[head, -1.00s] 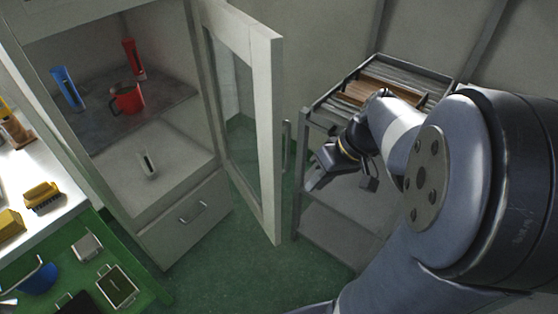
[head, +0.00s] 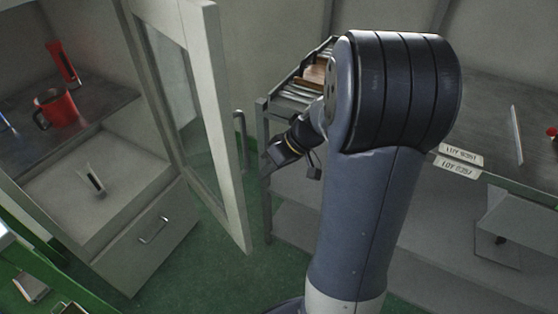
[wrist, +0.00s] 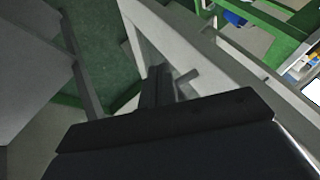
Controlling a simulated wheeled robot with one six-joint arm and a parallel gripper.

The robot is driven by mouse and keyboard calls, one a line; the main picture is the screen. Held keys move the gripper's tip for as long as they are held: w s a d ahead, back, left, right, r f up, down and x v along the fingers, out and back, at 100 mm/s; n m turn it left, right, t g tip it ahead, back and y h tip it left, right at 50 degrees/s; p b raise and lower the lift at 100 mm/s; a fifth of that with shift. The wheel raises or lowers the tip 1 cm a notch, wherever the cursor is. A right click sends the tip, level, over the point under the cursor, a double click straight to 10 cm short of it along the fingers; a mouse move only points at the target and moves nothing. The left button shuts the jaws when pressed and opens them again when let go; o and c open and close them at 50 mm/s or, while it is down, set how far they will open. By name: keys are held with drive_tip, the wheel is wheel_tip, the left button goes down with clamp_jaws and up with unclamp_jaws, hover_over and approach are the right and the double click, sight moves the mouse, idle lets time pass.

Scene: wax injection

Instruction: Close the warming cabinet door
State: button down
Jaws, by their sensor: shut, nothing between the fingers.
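The warming cabinet (head: 125,205) stands at the left in the head view. Its glazed door (head: 232,195) stands wide open, swung out toward the right, with a vertical bar handle (head: 240,140) on its outer side. My gripper (head: 268,160) is just right of the handle, with its fingers shut and empty. In the wrist view the shut fingers (wrist: 158,85) point at the pale door frame (wrist: 215,60), close beside a short grey bar that looks like the handle (wrist: 188,76). I cannot tell whether they touch the door.
A red mug (head: 58,108) and a red tool (head: 62,63) are on the cabinet shelf. A green-topped bench (head: 50,280) is at the lower left. Green floor (head: 205,250) shows below the door.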

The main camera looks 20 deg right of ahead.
drive_tip(key=a, duration=0.2)
drive_tip(key=s+a, duration=0.1)
drive_tip(key=a, duration=0.1)
drive_tip(key=shift+f, duration=0.1)
drive_tip(key=shift+a, duration=0.1)
